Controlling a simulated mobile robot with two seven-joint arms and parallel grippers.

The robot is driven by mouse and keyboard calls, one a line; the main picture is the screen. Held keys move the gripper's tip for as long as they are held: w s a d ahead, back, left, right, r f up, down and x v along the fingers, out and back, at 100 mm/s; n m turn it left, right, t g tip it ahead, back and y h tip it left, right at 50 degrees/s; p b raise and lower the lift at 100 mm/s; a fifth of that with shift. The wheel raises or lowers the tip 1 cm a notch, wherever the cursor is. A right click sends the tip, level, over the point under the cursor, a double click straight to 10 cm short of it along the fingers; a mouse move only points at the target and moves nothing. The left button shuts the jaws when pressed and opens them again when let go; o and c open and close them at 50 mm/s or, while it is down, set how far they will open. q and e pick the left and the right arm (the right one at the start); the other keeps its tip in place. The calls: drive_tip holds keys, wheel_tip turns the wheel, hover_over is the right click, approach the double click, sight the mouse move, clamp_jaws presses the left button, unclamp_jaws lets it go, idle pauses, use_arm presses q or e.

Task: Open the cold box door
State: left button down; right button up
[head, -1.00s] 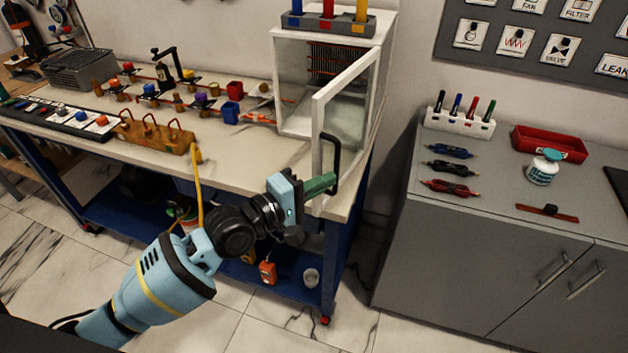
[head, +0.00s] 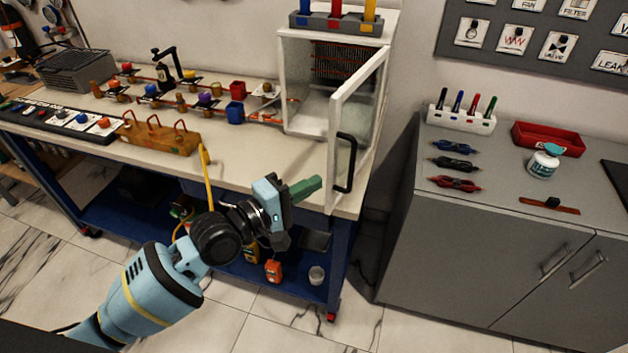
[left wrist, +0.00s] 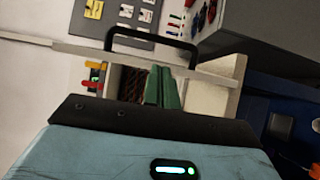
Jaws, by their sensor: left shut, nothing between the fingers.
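The cold box (head: 284,95) is a white cabinet at the back right end of the bench. Its glass-paned door (head: 362,100) stands open, swung out toward me from the right side of the box. The black handle (head: 350,165) is on the door's free edge; it also shows in the left wrist view (left wrist: 150,36). My left gripper (head: 309,187) has green fingers, shut and empty, just left of the handle and apart from it. In the left wrist view the shut fingers (left wrist: 162,88) point toward the door edge below the handle. My right gripper is out of view.
A grey holder (head: 335,22) with coloured cylinders stands on the cold box. The bench top (head: 270,165) carries valves, fittings and a wooden block (head: 158,135). A grey cabinet (head: 480,225) stands to the right, across a floor gap.

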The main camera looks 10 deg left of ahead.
use_arm(q)
drive_tip(key=s+a, duration=0.3)
drive_tip(key=s, duration=0.4)
drive_tip(key=shift+a, duration=0.4)
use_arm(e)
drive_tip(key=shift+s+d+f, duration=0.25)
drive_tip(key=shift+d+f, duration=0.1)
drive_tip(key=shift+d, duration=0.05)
use_arm(q)
drive_tip(key=shift+s+f, duration=0.1)
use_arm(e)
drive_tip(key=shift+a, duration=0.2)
